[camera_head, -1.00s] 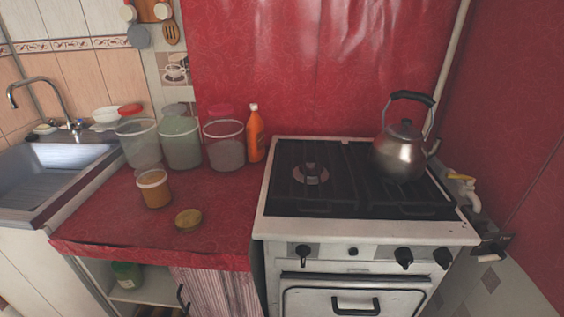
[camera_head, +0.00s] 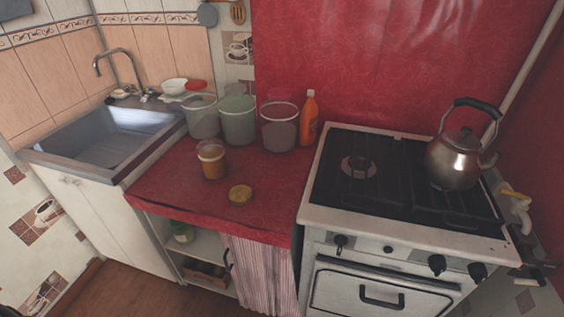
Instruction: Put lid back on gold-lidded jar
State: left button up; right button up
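The small jar (camera_head: 213,161) with orange-brown contents stands upright and open on the red oilcloth counter (camera_head: 165,196). The gold lid (camera_head: 240,193) lies flat on the cloth in front of the jar and to its right, apart from it, near the counter's front edge.
Large canisters (camera_head: 238,121) and an orange bottle (camera_head: 308,118) stand behind the jar. A sink (camera_head: 105,140) is on the left. A stove (camera_head: 400,215) with a metal kettle (camera_head: 455,160) is on the right. The cloth around the lid is clear.

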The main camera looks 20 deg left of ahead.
aim_at(212, 156)
jog(key=u, duration=0.95)
